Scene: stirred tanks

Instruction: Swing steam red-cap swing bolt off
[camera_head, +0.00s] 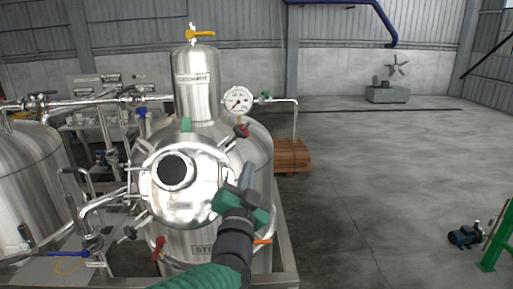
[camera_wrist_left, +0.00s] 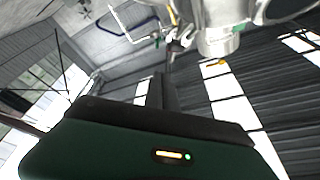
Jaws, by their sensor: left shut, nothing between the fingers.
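The steel tank (camera_head: 198,238) stands in front of me, with a round manway lid (camera_head: 205,190) facing me. Swing bolts with coloured caps ring the lid. One red cap (camera_head: 241,130) is at its upper right and another red cap (camera_head: 158,243) is at its lower left; I cannot tell which is the steam one. A green cap (camera_head: 187,125) is at the top. My left gripper (camera_head: 248,172) is shut and empty at the lid's right side, below the upper red cap and apart from it. Its dark fingers also show in the left wrist view (camera_wrist_left: 162,92). My right gripper is out of view.
A pressure gauge (camera_head: 238,101) and pipe stand behind the upper red cap. An orange handle (camera_head: 262,241) is low on the right. Another tank (camera_head: 30,185) and piping crowd the left. Open floor (camera_head: 380,190) lies to the right.

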